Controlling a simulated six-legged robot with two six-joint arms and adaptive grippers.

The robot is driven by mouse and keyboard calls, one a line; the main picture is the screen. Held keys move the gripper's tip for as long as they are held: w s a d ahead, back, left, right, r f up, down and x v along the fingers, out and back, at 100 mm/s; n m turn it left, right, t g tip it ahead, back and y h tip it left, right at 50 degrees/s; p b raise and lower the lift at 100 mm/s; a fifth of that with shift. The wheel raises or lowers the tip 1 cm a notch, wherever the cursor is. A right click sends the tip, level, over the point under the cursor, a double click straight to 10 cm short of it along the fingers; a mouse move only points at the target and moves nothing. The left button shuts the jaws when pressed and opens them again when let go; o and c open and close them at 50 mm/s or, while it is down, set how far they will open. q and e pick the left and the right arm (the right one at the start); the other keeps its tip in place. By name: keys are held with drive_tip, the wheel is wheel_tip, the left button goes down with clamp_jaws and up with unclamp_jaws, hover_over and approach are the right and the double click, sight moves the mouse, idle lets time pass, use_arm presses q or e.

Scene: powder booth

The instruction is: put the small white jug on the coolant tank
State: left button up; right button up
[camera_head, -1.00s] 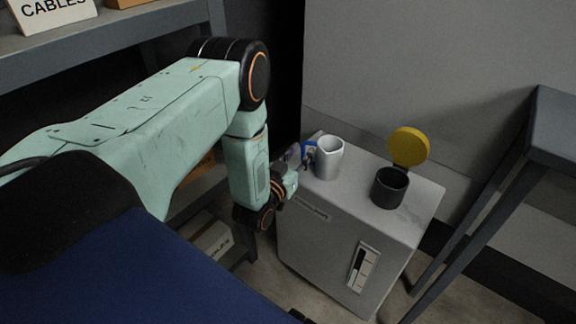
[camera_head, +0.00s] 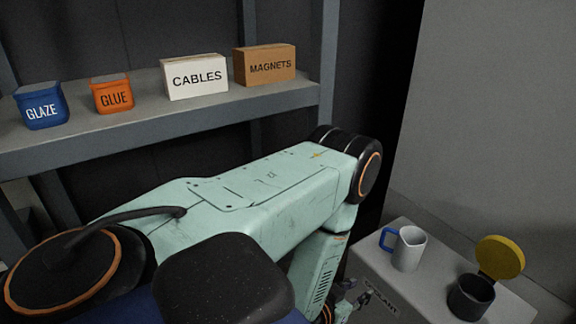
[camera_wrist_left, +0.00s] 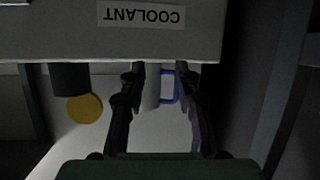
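The small white jug (camera_head: 409,249) stands upright on top of the pale grey coolant tank (camera_head: 366,262), its blue handle turned to the left in the head view. My left gripper (camera_head: 362,296) is at the front left of the tank, apart from the jug. In the left wrist view, which is upside down, the fingers of my left gripper (camera_wrist_left: 160,70) are spread and empty, and the jug (camera_wrist_left: 151,92) shows beyond the gap between them. The tank (camera_wrist_left: 60,35) carries a COOLANT label. My right gripper is not in view.
A dark cup (camera_head: 470,297) with a yellow disc (camera_head: 500,257) behind it stands on the tank, right of the jug. At left, a shelf (camera_head: 180,120) holds a blue GLAZE tub (camera_head: 41,108), an orange GLUE tub (camera_head: 113,95), a CABLES box (camera_head: 195,78) and a MAGNETS box (camera_head: 265,66).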

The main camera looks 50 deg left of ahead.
use_arm(q)
drive_tip(key=s+d+f+g, duration=0.1)
drive_tip(key=s+d+g, duration=0.2)
drive_tip(key=s, duration=1)
drive_tip(key=s+d+f+m+g+h, duration=0.1)
drive_tip(key=s+d+f+g, duration=0.1)
drive_tip(key=s+g, duration=0.8)
drive_tip(key=s+d, duration=0.1)
drive_tip(key=s, duration=0.2)
drive_tip(key=shift+s+d+f+g, duration=0.2)
drive_tip(key=shift+s+f+g, duration=0.1)
drive_tip(key=shift+s, duration=0.05)
